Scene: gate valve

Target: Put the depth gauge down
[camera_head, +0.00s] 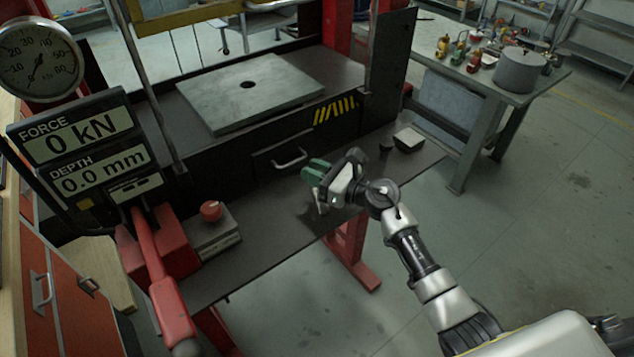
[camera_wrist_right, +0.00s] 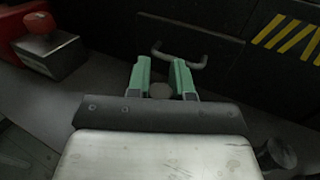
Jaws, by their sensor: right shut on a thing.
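My right gripper (camera_head: 315,172) is over the dark front shelf of the press, its green fingertips pointing toward the drawer handle. In the right wrist view, the two green fingers (camera_wrist_right: 161,78) stand apart with a small grey rounded piece (camera_wrist_right: 160,91) between them, low near their base. I take this piece to be part of the depth gauge; the rest of it is hidden by the fingers and the gripper body. A dark patch like a shadow lies on the shelf below the gripper. My left gripper is not in view.
On the shelf (camera_head: 265,215), a grey box with a red knob (camera_head: 210,210) stands left. A small dark cylinder (camera_head: 385,149) and pale-topped block (camera_head: 408,139) stand right. The press plate (camera_head: 250,92) is behind. The display reads 0 kN and 0.0 mm. Mid-shelf is clear.

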